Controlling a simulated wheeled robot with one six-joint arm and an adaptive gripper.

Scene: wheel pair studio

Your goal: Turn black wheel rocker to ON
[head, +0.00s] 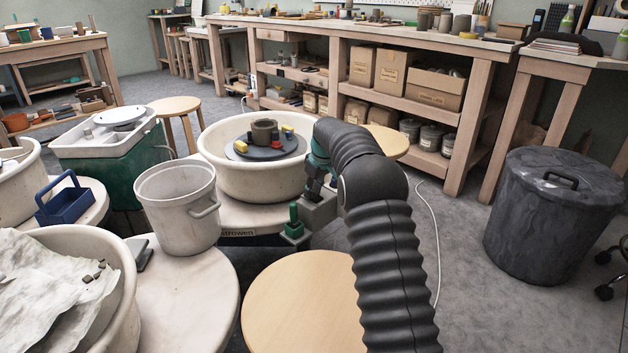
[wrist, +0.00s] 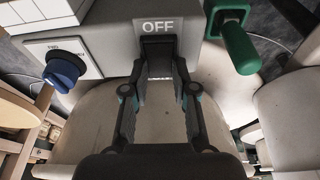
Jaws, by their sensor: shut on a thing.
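The black rocker (wrist: 158,46) sits on the face of a grey control box (wrist: 100,47) in the wrist view, just below a white OFF label. No ON label shows. My gripper (wrist: 160,72) has its two fingers at either side of the rocker and is closed on it, with the fingertips covering its lower part. In the head view the grey box (head: 320,212) is at the side of the pottery wheel with a cream basin (head: 222,168). My arm hides the rocker and most of the gripper there.
A green lever (wrist: 238,45) stands right of the rocker, and a blue knob (wrist: 64,70) is on a white plate to the left. In the head view a grey bucket (head: 178,205) stands left of the box. A round wooden stool (head: 300,305) is in front.

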